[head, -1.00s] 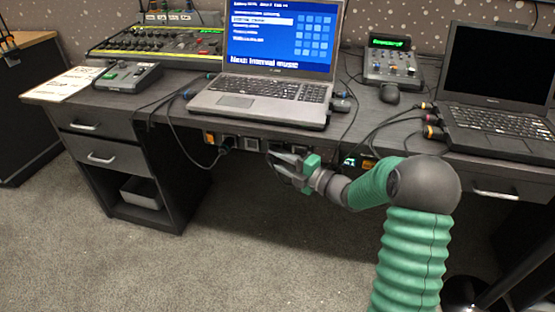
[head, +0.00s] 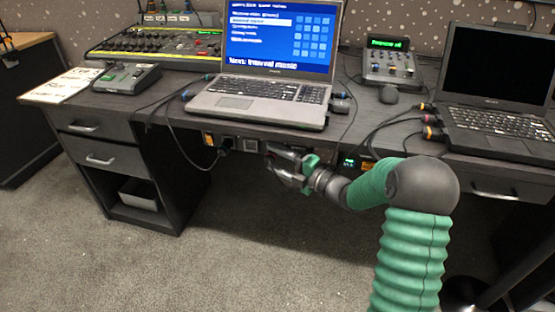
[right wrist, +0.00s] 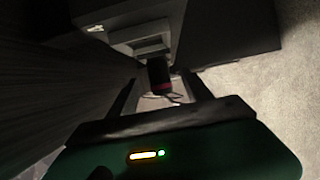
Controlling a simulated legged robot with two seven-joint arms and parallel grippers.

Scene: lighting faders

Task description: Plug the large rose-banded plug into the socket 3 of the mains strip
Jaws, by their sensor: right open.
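My right gripper (head: 270,160) is open at the front edge of the desk, just below the mains strip. In the right wrist view, a dark plug with a rose band (right wrist: 159,74) shows between the spread fingers (right wrist: 160,92). Its far end is against or close to a pale socket face (right wrist: 150,45); I cannot tell how far in it is. The mains strip (head: 236,144) runs under the desk edge. A black plug with a cable (head: 223,149) is at its left part, and a socket (head: 250,146) beside it looks empty. My gripper hides sockets farther right. My left gripper is not in view.
An open laptop (head: 262,98) stands above the strip, with a second dark laptop (head: 497,118) at right. A mixing desk (head: 160,43) and small consoles stand behind. Cables hang over the desk's front edge. The floor in front is clear.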

